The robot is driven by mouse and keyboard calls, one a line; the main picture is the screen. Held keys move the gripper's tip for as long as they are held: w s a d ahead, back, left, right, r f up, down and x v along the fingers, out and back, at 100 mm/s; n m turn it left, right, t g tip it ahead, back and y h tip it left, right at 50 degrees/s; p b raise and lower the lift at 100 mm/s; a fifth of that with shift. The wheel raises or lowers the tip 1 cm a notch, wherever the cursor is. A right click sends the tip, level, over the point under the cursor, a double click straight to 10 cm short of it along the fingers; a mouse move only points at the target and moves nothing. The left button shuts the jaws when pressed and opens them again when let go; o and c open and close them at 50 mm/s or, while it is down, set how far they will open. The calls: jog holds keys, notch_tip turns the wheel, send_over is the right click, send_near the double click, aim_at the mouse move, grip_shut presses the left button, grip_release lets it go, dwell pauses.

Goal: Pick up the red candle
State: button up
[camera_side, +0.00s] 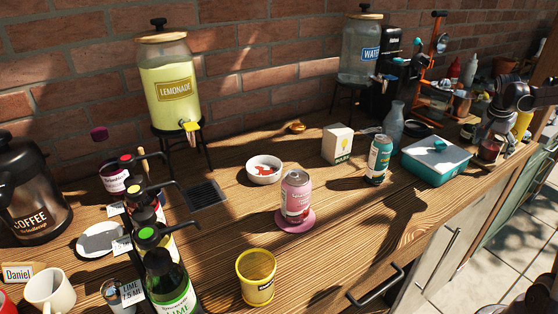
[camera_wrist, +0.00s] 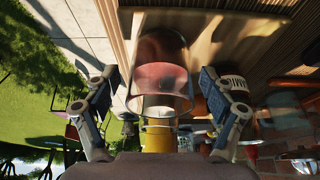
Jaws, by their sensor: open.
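The red candle (camera_wrist: 160,78) appears to be the reddish glass jar in the middle of the wrist view. My gripper (camera_wrist: 158,92) is open, with one finger on each side of the jar and visible gaps between. In the side view, my gripper (camera_side: 496,135) is at the far right, around or just above a small dark red jar (camera_side: 489,150) on the counter. The fingers partly hide that jar, and I cannot tell whether they touch it.
A dark labelled jar (camera_wrist: 227,82) stands close to the right finger in the wrist view. A yellow object (camera_wrist: 158,139) lies beyond the candle. A teal box (camera_side: 436,160) and an orange rack (camera_side: 437,101) are nearby. The counter's front edge (camera_side: 455,205) is close.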

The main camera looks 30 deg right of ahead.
jog(key=shift+c, duration=0.2)
jog(key=c, duration=1.6)
jog(key=shift+r, duration=0.2)
